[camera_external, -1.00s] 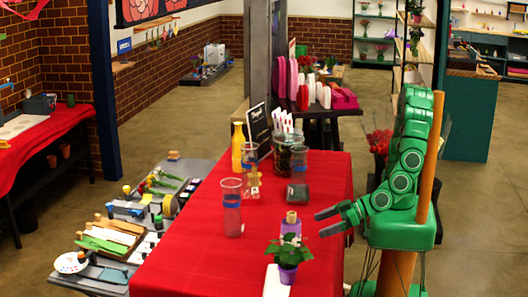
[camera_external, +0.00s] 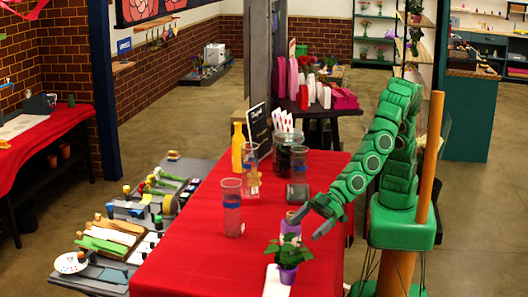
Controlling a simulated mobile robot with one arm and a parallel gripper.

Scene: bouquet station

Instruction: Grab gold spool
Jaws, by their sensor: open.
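My gripper (camera_external: 304,228) is open and points down and left at the right side of the red table. Its fingertips are close to a lilac item with a tan top (camera_external: 290,228), one finger overlapping its top in the picture. I cannot tell whether they touch; nothing is seen held. No gold spool can be clearly made out. Small yellow and dark pieces (camera_external: 126,189) lie on the low grey table to the left, too small to identify.
A potted plant with a purple pot (camera_external: 288,275) stands in front of the gripper on the red table (camera_external: 200,262). A clear blue-banded cup (camera_external: 231,215), a yellow bottle (camera_external: 238,148) and dark containers (camera_external: 298,165) stand further left and back. The table's front left is clear.

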